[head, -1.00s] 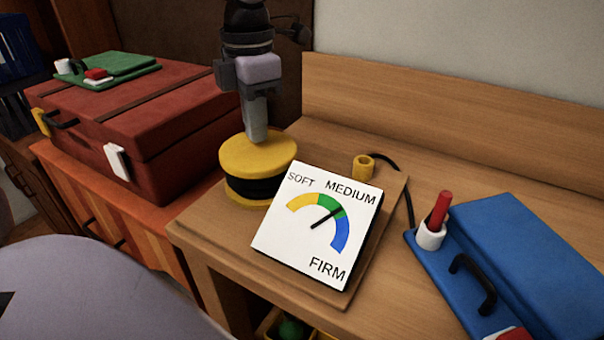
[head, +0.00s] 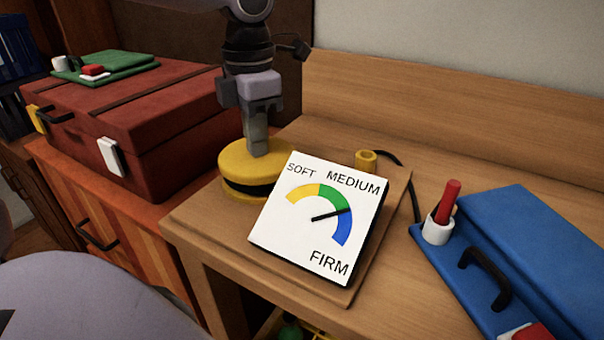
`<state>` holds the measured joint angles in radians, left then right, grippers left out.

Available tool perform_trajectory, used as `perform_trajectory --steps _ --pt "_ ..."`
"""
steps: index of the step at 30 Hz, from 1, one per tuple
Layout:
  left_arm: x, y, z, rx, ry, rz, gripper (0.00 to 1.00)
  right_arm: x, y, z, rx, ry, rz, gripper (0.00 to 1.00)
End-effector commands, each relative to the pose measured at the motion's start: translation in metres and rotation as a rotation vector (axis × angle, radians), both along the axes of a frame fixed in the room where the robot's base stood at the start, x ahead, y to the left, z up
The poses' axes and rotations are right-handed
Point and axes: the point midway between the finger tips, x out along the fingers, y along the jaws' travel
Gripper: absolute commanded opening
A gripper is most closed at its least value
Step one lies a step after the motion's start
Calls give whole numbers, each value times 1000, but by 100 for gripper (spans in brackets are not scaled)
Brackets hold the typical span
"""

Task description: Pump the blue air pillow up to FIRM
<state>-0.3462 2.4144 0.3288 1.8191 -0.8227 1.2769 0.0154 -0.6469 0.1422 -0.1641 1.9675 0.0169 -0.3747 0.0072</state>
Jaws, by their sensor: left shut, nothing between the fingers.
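The gauge (head: 310,240) is a white tilted panel with a yellow, green and blue arc marked SOFT, MEDIUM and FIRM. Its black needle points to where the green and blue parts meet. The yellow round pump (head: 236,162) with black bellows stands behind and left of the gauge, pressed low. My left gripper (head: 258,152) is shut and points down onto the pump's top, with nothing between its fingers. My right gripper is not in view.
A yellow hose fitting (head: 366,160) with a black hose stands behind the gauge. A dark red case (head: 150,120) with a green pad (head: 110,68) on top is at the left. A wooden backboard (head: 450,130) runs behind the bench.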

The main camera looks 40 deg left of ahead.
Motion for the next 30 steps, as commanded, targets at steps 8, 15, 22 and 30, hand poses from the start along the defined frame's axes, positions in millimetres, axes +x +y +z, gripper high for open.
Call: perform_trajectory --steps 8,15,22,30 --pt "-1 0 -3 -1 6 0 0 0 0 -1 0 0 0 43" --pt "-1 0 -11 -1 6 0 0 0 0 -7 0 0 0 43" --pt "-1 0 7 0 5 0 0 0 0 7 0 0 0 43" --pt "-1 0 39 0 4 0 0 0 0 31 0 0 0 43"
